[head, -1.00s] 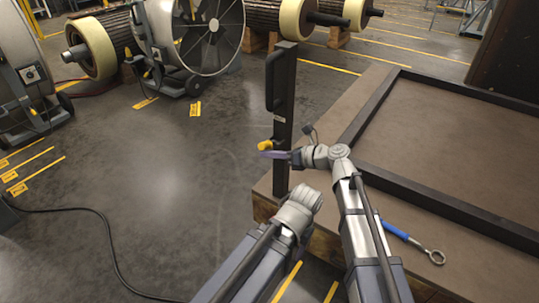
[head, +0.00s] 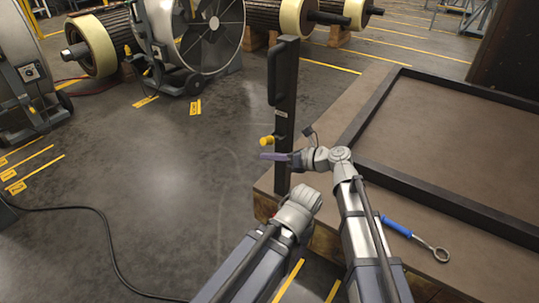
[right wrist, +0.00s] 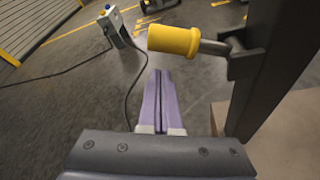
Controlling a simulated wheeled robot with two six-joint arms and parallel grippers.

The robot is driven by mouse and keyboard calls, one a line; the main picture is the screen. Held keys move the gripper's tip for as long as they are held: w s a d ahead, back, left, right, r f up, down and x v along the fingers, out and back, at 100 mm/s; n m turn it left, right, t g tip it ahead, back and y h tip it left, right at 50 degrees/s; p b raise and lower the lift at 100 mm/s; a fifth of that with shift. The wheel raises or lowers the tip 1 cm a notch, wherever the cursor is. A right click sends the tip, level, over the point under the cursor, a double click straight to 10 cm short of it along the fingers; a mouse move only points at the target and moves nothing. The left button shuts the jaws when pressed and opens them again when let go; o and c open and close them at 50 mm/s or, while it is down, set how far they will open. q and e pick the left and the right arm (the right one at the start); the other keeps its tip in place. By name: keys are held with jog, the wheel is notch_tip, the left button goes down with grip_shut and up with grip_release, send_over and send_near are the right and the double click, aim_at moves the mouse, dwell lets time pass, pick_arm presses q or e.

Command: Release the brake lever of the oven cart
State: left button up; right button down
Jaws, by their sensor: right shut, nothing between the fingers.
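The brake lever has a yellow knob (head: 267,141) on a short metal rod, sticking out to the left from the dark upright post (head: 283,90) at the cart's corner. It also shows large in the right wrist view (right wrist: 175,40), with its bracket on the post at right. My right gripper (head: 272,156) has purple fingers, shut and empty, just below the knob in the head view. In the right wrist view the fingertips (right wrist: 158,75) lie under the knob in the picture, apparently clear of it. My left arm's wrist shows low in the head view; its fingers are hidden.
The cart's brown deck with a dark raised frame (head: 455,205) fills the right. A blue-handled eye tool (head: 410,238) lies on it. A fan (head: 205,30) and rollers stand behind. The grey floor at left is mostly open, with a black cable (head: 105,230).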

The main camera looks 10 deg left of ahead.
pick_arm(q)
jog(key=shift+a+r+p, duration=0.25)
jog(key=shift+r+p, duration=0.5)
jog(key=shift+p, duration=0.5)
pick_arm(e)
jog(key=f+v, duration=0.1)
jog(key=v, duration=0.8)
jog(key=shift+s+d, duration=0.35)
jog(key=shift+d, duration=0.05)
jog(key=shift+f, duration=0.15)
